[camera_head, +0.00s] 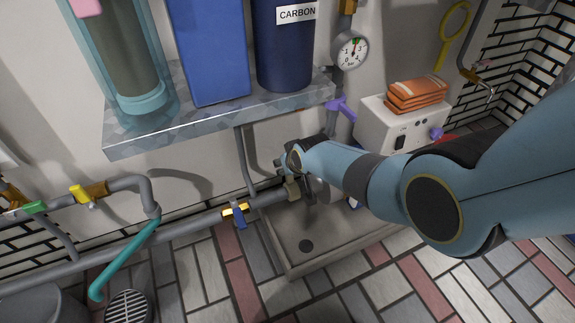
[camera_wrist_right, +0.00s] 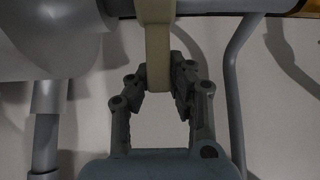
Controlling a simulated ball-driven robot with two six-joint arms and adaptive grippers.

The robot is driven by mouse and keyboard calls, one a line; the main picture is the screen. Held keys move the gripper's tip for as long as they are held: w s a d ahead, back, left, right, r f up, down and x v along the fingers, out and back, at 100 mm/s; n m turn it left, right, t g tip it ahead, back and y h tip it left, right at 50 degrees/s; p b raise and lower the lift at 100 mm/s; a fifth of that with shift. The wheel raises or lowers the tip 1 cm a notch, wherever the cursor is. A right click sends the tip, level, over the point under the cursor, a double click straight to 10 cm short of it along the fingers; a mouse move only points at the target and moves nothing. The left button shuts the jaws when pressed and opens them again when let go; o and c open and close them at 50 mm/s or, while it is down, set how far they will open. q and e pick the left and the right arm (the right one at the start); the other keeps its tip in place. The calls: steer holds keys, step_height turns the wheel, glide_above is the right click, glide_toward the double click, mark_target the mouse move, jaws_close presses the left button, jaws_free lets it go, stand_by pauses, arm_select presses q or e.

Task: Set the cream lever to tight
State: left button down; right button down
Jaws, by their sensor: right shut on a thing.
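The cream lever (camera_wrist_right: 158,48) hangs from a grey pipe in the right wrist view, its lower end between the two dark fingers of my right gripper (camera_wrist_right: 161,92). The gripper is shut on it. In the head view the cream lever (camera_head: 292,190) shows as a small piece at the pipe's right end, above the sink. My right gripper (camera_head: 305,188) is there, partly hidden by my own wrist and arm coming in from the right. The lever's pivot and any setting marks cannot be made out. My left gripper is not in view.
A blue-handled valve (camera_head: 238,213) sits on the same pipe, just left. A sink (camera_head: 320,252) lies below. A stone shelf (camera_head: 215,122) with tall canisters juts out above. A purple lever (camera_head: 342,107), a gauge (camera_head: 350,50) and a white box (camera_head: 385,128) stand to the right.

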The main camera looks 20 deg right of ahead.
steer(key=shift+d, duration=0.25)
steer(key=c, duration=1.2)
jaws_free()
steer(key=shift+o, duration=0.2)
steer(key=shift+a, duration=0.1)
steer(key=v, duration=1.2)
